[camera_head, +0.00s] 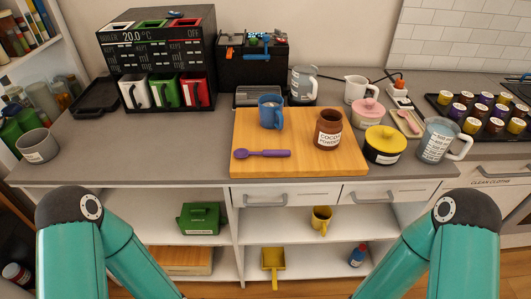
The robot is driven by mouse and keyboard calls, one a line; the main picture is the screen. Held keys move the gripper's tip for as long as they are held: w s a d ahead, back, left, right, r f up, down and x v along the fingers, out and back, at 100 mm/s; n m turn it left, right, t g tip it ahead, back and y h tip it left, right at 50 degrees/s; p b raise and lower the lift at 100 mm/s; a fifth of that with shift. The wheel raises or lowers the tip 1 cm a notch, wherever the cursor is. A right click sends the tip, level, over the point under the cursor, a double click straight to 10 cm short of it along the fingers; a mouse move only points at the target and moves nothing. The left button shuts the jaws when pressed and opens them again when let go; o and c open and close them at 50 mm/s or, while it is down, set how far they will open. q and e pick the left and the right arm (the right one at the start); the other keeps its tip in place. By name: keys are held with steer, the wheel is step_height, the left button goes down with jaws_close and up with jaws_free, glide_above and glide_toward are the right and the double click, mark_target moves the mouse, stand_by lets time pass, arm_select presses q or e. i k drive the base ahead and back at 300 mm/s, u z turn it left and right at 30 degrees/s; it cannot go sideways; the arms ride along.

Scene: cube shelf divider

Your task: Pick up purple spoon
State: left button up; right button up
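The purple spoon (263,154) lies flat near the front left of the wooden board (297,163) on the counter. Its bowl end points left and its handle points right. A blue mug (270,112) stands behind it on the board, and a brown cocoa powder jar (328,130) stands to its right. My two teal arms come in at the lower left and lower right, below the counter's front edge. Both grippers are outside the picture, and nothing touches the spoon.
A dispenser (160,65) and a coffee machine (253,67) stand behind. The counter (150,157) left of the board is mostly clear.

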mark_target(262, 153)
steer(key=u, duration=0.75)
steer(key=k, duration=0.75)
steer(key=z, duration=1.15)
steer(key=i, duration=1.2)
